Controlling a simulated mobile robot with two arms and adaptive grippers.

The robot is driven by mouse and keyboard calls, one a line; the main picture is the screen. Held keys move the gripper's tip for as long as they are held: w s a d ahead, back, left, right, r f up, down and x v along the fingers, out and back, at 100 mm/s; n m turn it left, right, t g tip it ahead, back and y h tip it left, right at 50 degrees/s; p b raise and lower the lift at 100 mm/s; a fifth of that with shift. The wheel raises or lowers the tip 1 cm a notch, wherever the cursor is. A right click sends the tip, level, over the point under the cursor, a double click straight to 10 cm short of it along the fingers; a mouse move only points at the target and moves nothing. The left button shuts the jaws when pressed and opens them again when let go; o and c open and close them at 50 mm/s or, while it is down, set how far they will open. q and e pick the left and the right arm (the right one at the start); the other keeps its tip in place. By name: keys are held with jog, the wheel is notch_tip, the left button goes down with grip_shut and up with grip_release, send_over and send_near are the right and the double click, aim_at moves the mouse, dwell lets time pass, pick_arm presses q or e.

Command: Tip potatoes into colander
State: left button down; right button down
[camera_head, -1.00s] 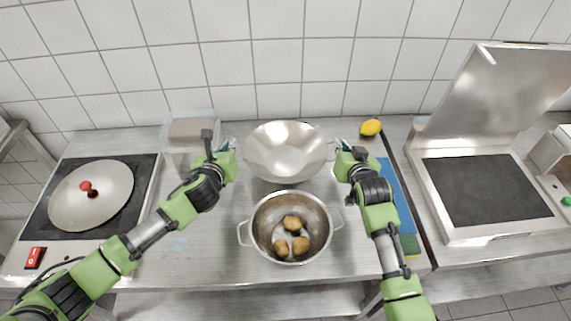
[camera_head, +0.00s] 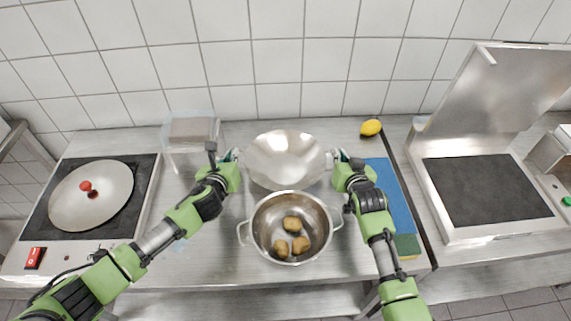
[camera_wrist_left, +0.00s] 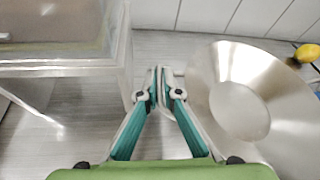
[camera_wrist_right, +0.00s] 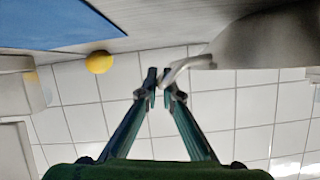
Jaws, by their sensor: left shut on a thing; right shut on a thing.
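A steel pot (camera_head: 328,232) with two side handles stands at the front middle of the counter, with 3 potatoes (camera_head: 292,224) on its floor. Just behind it is a wide shiny metal bowl (camera_head: 285,150), apparently the colander; I cannot make out holes. My left gripper (camera_head: 236,156) is shut on the bowl's left handle. The left wrist view shows its fingers together beside the bowl (camera_wrist_left: 235,95). My right gripper (camera_head: 334,157) is shut on the bowl's right handle, which shows between its fingertips in the right wrist view (camera_wrist_right: 180,70). I cannot tell whether the bowl is off the counter.
A hob with a lid (camera_head: 92,195) is at the left. A clear container on a stand (camera_head: 193,130) is close behind my left gripper. A blue board (camera_head: 388,195) and a lemon (camera_head: 370,127) lie right of my right gripper. An open-lidded appliance (camera_head: 480,190) stands far right.

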pick_arm(q)
jog(key=shift+d+r, duration=0.15)
jog(key=shift+d, duration=0.05)
pick_arm(e)
jog(key=shift+a+r, duration=0.1)
jog(key=shift+a, duration=0.1)
pick_arm(q)
jog(key=c, duration=2.2)
grip_release()
jog(key=shift+o, duration=0.2)
jog(key=shift+s+a+f, duration=0.1)
jog(key=shift+a+f, duration=0.1)
pick_arm(e)
jog(key=shift+d, duration=0.15)
pick_arm(q)
jog(key=v, duration=1.2)
jog(key=shift+r, duration=0.15)
pick_arm(e)
jog(key=c, duration=2.2)
grip_release()
jog(key=shift+o, duration=0.2)
jog(key=shift+s, duration=0.15)
